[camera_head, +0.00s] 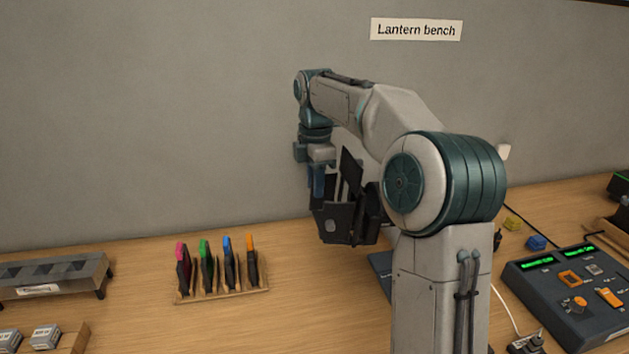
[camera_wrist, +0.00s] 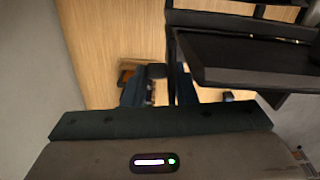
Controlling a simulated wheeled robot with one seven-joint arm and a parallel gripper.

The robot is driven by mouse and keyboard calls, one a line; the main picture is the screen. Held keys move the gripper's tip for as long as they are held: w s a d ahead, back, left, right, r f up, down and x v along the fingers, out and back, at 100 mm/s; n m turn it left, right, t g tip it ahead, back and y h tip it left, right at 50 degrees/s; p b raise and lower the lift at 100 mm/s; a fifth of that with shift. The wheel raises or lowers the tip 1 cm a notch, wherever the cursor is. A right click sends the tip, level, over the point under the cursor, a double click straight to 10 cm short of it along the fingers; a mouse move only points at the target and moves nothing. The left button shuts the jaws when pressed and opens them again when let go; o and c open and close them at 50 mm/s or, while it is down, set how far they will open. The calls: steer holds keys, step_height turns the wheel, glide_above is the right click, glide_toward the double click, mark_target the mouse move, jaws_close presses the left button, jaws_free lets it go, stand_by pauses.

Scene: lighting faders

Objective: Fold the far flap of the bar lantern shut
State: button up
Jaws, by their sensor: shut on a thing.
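The bar lantern (camera_head: 343,222) is a black box with dark flaps standing up from it, in the middle of the head view and partly behind my arm. One tall flap (camera_head: 350,170) rises from its top. My gripper (camera_head: 318,184) points down at the lantern's left side, with its blue fingers shut on a lantern flap; the gripped edge is mostly hidden. In the wrist view, black lantern panels (camera_wrist: 250,62) fill the upper right, just beyond my gripper's dark front edge. Which flap is the far one is hard to tell.
A wooden rack (camera_head: 222,291) with several coloured-tip pieces stands on the bench at left. A grey stand (camera_head: 52,275) is farther left. A control desk (camera_head: 575,290) with green displays is at right. The wall (camera_head: 150,110) is close behind. Bare bench lies between rack and lantern.

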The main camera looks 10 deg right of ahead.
steer(key=shift+w+r+m+p, duration=0.25)
steer(key=shift+w+m+p, duration=0.05)
steer(key=shift+m+p, duration=0.6)
steer(key=w+d+m+p, duration=0.1)
steer(key=d+m+p, duration=0.1)
steer(key=m+p, duration=0.3)
steer(key=w+d+m+g+y+p, duration=0.1)
steer(key=m+p, duration=0.4)
steer(key=m, duration=0.7)
steer(key=shift+w+d+f+m, duration=0.45)
steer(key=shift+w+d, duration=0.1)
steer(key=shift+d, duration=0.9)
